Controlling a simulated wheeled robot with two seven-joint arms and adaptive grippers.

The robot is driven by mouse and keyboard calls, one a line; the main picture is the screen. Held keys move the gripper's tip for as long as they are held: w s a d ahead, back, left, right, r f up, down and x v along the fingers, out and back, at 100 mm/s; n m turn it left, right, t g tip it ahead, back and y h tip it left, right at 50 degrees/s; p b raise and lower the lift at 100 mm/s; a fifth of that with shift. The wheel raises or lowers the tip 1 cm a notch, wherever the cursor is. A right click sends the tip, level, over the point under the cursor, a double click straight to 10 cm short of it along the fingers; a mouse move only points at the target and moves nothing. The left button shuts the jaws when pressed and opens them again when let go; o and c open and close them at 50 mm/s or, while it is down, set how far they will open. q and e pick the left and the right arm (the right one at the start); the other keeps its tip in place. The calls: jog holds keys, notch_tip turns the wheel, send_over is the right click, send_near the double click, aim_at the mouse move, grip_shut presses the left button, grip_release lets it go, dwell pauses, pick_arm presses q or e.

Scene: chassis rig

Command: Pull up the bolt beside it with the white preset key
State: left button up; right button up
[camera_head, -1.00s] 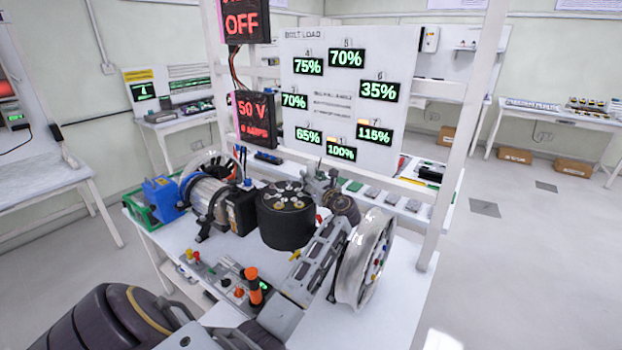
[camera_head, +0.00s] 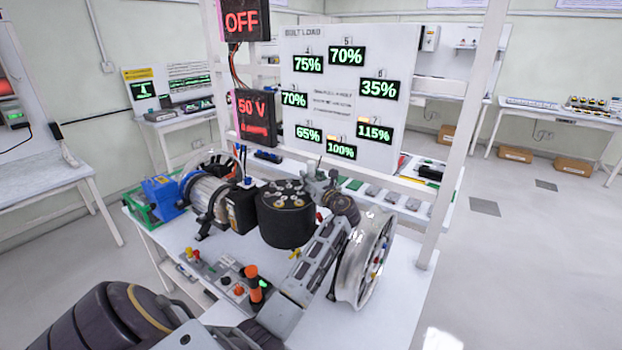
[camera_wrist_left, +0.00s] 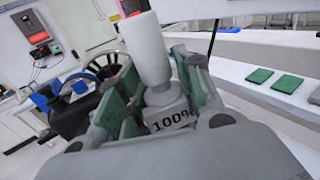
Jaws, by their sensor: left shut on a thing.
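The white preset key (camera_wrist_left: 149,50) is in my left gripper (camera_wrist_left: 158,95), between the green finger pads in the left wrist view. It carries a "100%" label, and a small red part shows by its far end. In the head view my left gripper (camera_head: 320,182) is small, just right of the black drum (camera_head: 285,222). Several bolts (camera_head: 288,190) stand on the drum's top. I cannot tell which bolt the key faces or whether it touches one. My right gripper is out of view.
A load board (camera_head: 345,105) behind shows several percentages, with 100% at the bottom and 115% at lower right. An OFF sign (camera_head: 243,22) and a 50 V display (camera_head: 256,117) hang left of it. A silver wheel (camera_head: 352,268) and a control box (camera_head: 238,290) flank my arm.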

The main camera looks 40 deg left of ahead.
aim_at(311, 162)
pick_arm(q)
jog(key=shift+f, duration=0.5)
dwell(0.9)
jog(key=shift+s+d+f+p, duration=0.1)
jog(key=shift+f+p, duration=0.2)
jog(key=shift+p, duration=0.1)
dwell(1.9)
dwell(0.4)
jog(key=shift+r+p, duration=3.6)
jog(key=shift+r, duration=0.3)
